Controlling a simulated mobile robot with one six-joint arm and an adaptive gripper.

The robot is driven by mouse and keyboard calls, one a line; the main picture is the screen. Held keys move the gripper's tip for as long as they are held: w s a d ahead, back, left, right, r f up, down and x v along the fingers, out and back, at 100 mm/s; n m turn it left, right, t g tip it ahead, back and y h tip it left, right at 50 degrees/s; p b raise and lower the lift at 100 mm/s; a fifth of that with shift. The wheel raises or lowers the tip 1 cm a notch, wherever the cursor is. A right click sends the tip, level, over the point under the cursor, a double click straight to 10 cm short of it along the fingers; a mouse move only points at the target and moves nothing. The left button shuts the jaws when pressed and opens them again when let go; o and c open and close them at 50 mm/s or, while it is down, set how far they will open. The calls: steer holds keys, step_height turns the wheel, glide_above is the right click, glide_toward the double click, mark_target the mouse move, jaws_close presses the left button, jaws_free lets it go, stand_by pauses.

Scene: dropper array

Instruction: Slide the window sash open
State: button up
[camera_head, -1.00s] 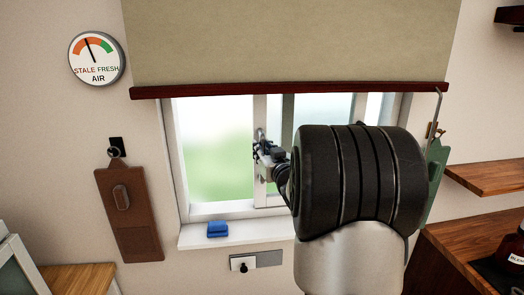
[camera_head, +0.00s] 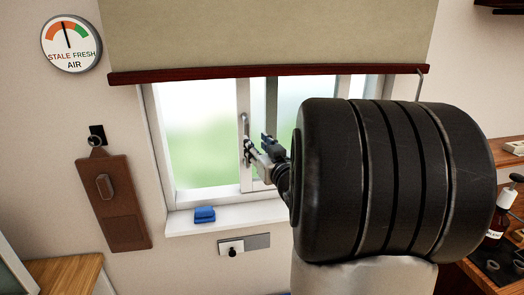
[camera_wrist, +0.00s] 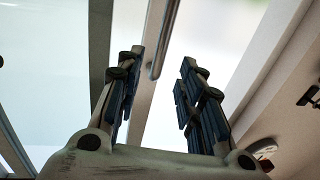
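The window sash (camera_head: 243,178) has a pale upright stile with a vertical metal bar handle (camera_head: 245,124) on it, left of my gripper in the head view. My gripper (camera_head: 257,147) is at the stile, around the height of the handle's lower part. In the wrist view my gripper (camera_wrist: 162,57) has its two dark-padded fingers apart with nothing between the pads. The handle (camera_wrist: 161,38) shows beyond the fingertips, between them in the picture; I cannot tell whether they touch it. My dark arm link hides the right part of the window.
A blue sponge-like block (camera_head: 205,214) lies on the white sill (camera_head: 225,220). A rolled blind (camera_head: 270,40) with a dark red bar hangs over the window top. A brown board (camera_head: 113,205) and a stale/fresh air gauge (camera_head: 71,44) are on the left wall.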

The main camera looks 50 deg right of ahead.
steer(key=shift+v, duration=1.7)
